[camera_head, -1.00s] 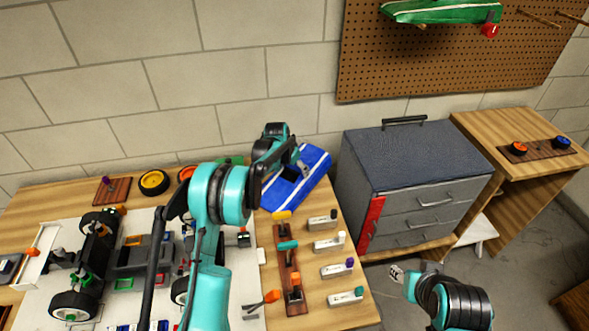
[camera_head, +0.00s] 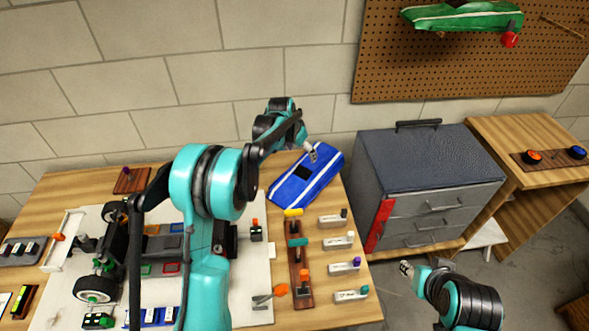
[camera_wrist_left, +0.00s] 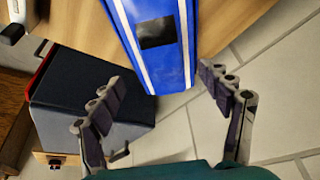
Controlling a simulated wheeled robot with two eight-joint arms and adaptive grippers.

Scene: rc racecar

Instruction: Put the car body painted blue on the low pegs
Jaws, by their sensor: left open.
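The blue car body (camera_head: 290,190) with white stripes and a dark window lies on the wooden workbench at its back right. My left gripper (camera_head: 312,152) is at the far end of the body, near the wall. In the left wrist view the blue body (camera_wrist_left: 172,72) reaches down from the top between my open left fingers (camera_wrist_left: 160,76), with room on both sides. My right gripper (camera_head: 405,268) is low at the right, away from the body; its jaws are too small to read. The pegboard (camera_head: 450,65) is at the upper right.
A green car body (camera_head: 462,17) hangs on the pegboard, with a red knob (camera_head: 510,40) below it. Bare pegs (camera_head: 545,25) stick out to its right. A grey drawer cabinet (camera_head: 430,165) stands beside the bench. Tools and a chassis (camera_head: 115,245) crowd the bench.

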